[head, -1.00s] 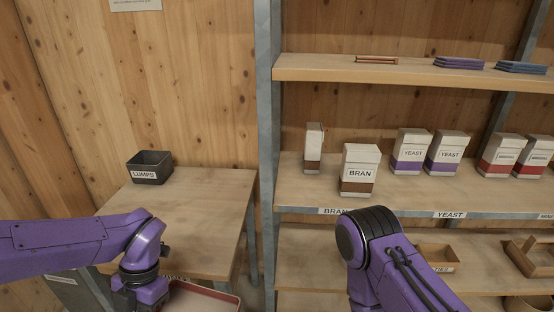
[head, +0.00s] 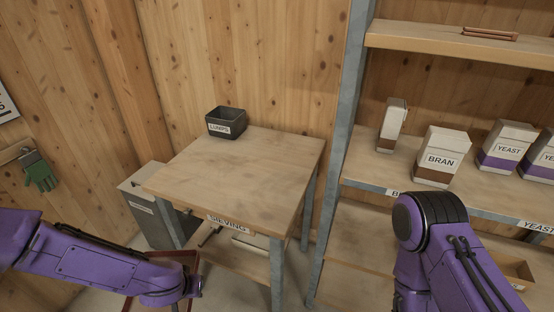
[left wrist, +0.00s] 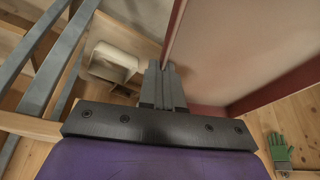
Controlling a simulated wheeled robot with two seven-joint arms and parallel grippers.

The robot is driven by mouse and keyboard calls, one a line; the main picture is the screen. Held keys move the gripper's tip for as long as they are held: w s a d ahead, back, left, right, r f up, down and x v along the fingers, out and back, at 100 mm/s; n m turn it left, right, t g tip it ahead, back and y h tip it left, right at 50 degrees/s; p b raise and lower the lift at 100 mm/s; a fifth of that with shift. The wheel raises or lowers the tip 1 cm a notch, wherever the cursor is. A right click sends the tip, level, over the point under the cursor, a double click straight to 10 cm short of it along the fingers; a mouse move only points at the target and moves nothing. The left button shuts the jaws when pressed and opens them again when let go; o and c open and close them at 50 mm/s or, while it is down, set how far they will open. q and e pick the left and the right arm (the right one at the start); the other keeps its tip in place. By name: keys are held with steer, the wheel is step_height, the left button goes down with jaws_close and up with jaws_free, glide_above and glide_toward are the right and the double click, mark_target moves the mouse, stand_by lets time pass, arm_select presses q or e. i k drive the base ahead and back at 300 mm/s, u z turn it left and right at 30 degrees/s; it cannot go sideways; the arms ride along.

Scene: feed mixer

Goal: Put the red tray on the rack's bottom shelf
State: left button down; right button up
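The red tray (left wrist: 245,60) fills the upper right of the left wrist view, with its pale inside showing. In the head view only parts of its red rim (head: 190,260) show around my left arm. My left gripper (left wrist: 164,72) is shut on the tray's rim in the left wrist view; its fingertips are hidden in the head view. The rack (head: 345,150) stands at the right of the head view. Its lowest shelf in sight (head: 345,288) is bare where visible and partly hidden by my right arm. My right gripper is out of frame.
A sieving table (head: 240,170) with a dark lumps bin (head: 226,122) stands left of the rack. A grey bin (head: 150,200) is beside the table. Bran (head: 440,155) and yeast (head: 505,148) boxes stand on a higher shelf. A green glove (head: 40,172) hangs on the wall.

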mark_target(372, 291)
steer(key=u, duration=2.3)
steer(key=k, duration=2.25)
steer(key=z, duration=3)
